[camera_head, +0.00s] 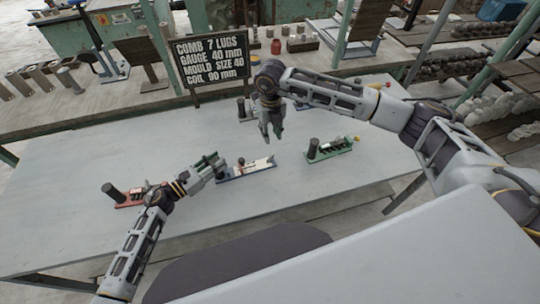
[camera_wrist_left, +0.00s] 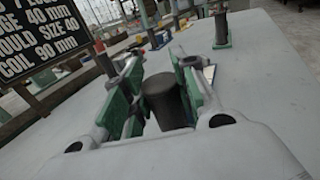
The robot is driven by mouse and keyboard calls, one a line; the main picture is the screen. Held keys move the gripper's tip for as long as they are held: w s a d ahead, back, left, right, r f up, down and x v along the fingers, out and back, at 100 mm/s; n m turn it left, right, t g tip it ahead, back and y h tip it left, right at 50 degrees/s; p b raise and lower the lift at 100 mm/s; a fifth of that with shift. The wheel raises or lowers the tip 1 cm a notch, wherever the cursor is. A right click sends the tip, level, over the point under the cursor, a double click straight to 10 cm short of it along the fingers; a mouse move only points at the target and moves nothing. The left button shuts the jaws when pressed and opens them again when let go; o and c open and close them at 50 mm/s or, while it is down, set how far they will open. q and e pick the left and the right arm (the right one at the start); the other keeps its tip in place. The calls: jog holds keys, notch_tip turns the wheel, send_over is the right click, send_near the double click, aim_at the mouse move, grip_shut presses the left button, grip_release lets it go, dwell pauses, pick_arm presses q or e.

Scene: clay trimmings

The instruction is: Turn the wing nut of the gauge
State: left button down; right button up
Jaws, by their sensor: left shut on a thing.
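A gauge with a blue base and pale top (camera_head: 255,168) lies on the table's middle, with a small reddish part standing on it. My left gripper (camera_head: 213,166) is at its left end. In the left wrist view a dark upright cylinder (camera_wrist_left: 166,102) stands between the green-padded fingers, which are shut on it. A wing nut is too small to make out. My right gripper (camera_head: 271,128) hangs fingers down above the table behind this gauge, apart from it; its opening is unclear.
A green-based gauge (camera_head: 333,149) stands right, a red-based one (camera_head: 130,199) left, and another (camera_head: 243,110) partly behind my right gripper. A black sign (camera_head: 210,62) reads "GAUGE 40 mm" among other lines. The table (camera_head: 60,235) is clear at front left.

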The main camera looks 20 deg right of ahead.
aim_at(270, 157)
jog(key=n, duration=2.3)
jog(key=shift+s+a+f+n, duration=0.15)
jog(key=shift+s+a+n, duration=0.2)
jog(key=shift+s+n, duration=0.05)
jog(key=shift+f, duration=0.1)
dwell(0.5)
jog(key=shift+f, duration=5.9)
grip_shut()
